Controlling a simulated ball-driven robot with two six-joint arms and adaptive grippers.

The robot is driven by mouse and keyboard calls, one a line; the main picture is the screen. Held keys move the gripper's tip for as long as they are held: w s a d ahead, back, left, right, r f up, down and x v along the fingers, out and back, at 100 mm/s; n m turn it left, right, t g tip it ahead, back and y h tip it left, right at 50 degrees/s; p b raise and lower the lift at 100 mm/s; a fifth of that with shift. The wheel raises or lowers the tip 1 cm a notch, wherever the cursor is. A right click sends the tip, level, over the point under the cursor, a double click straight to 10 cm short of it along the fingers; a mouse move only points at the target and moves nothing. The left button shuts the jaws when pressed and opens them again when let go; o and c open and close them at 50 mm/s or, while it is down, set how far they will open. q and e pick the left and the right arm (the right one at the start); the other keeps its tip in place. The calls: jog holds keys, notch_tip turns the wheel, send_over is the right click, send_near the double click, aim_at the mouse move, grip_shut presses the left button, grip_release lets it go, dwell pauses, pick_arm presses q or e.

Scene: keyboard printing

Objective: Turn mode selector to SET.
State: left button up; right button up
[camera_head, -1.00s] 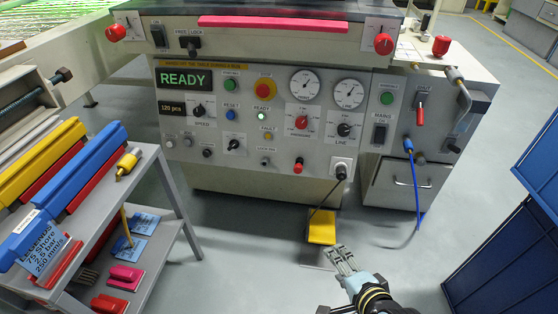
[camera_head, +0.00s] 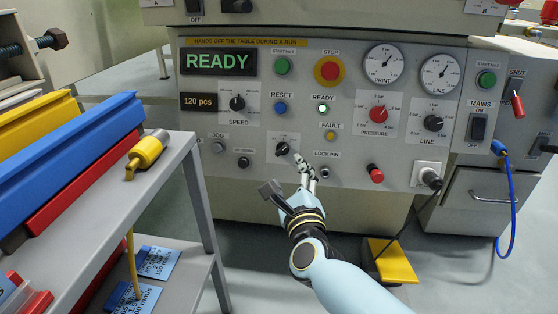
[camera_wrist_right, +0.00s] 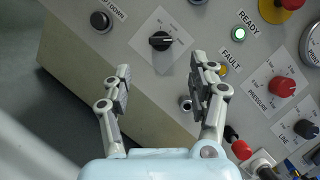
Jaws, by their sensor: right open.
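The mode selector is a black knob (camera_wrist_right: 160,41) on a square white plate (camera_wrist_right: 146,61) in the right wrist view. Its light pointer mark faces right in that view; the small lettering on the plate is too small to read. In the head view the knob (camera_head: 282,148) shows at the lower middle of the panel, just up and left of my fingertips. My right gripper (camera_wrist_right: 161,66) is open and empty. Its two fingers point at the panel, with the knob between and beyond their tips in the wrist view. The gripper also shows in the head view (camera_head: 306,170). My left gripper is not in view.
The red pressure knob (camera_head: 378,114) and a red-capped control (camera_head: 375,173) are to the right. A grey cart (camera_head: 160,180) with coloured squeegees stands at left.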

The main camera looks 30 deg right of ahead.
aim_at(283, 153)
jog(key=b+x, duration=0.1)
jog(key=x, duration=0.8)
jog(key=shift+w+d, duration=0.1)
jog(key=shift+w, duration=0.05)
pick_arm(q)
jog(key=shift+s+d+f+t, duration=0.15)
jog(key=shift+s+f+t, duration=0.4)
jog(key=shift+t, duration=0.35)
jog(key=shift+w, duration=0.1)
